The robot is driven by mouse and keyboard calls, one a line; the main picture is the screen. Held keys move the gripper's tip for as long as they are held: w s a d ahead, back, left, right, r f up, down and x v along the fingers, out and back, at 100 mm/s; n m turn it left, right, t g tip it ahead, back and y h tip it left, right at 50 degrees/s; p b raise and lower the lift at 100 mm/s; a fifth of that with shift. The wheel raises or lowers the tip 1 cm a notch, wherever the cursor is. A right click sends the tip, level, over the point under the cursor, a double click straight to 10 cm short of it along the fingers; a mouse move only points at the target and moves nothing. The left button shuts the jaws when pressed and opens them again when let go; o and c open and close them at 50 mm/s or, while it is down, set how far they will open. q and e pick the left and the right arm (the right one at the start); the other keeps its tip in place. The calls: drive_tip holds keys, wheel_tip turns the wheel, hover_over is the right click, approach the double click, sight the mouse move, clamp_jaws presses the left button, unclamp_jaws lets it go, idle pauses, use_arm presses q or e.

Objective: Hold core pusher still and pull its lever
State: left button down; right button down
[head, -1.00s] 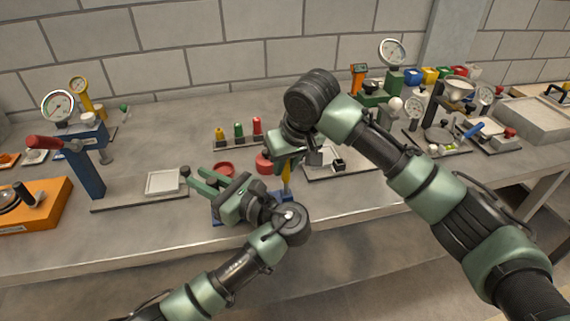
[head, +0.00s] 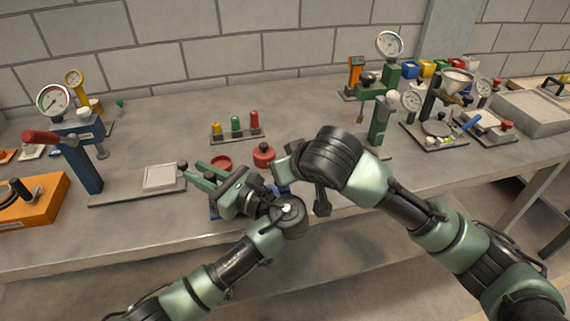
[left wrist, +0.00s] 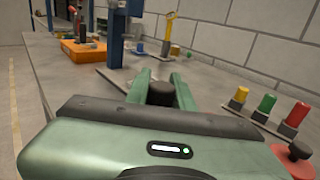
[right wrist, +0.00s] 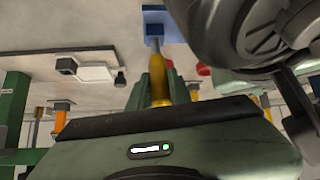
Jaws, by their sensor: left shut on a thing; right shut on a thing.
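My right gripper (right wrist: 160,82) is shut on the lever. In the head view my right gripper (head: 285,170) hides the lever behind my wrist. My left gripper (head: 194,170) is shut around a black knob (left wrist: 161,94) between its fingers. I cannot tell how the knob joins the blue base.
A blue press (head: 82,160) with a red handle and gauge stands at left, its base plate reaching near my left fingertips. Red lids (head: 264,154) and a rack of coloured plugs (head: 236,131) lie behind the grippers. A green stand (head: 380,125) is close beyond my right wrist.

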drive_tip(key=c, duration=1.3)
unclamp_jaws()
drive_tip(key=v, duration=1.2)
